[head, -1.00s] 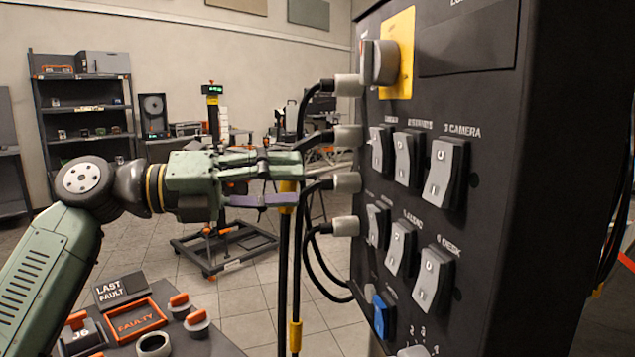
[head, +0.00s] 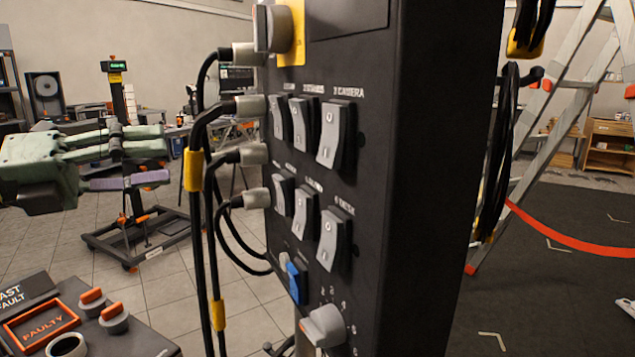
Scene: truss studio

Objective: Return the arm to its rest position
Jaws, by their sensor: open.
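My gripper (head: 168,162) is at the left of the head view, with its green and purple fingers pointing right. The fingers are apart, with nothing between them. They are left of the black power panel (head: 425,200) and its plugged cables, with a visible gap in the picture. The rest of my arm is cut off by the left edge of the frame.
The panel carries several rocker switches (head: 341,134), a blue switch (head: 297,283) and a grey knob (head: 324,325). Black cables (head: 201,240) hang at its left. A ladder (head: 560,120) stands right.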

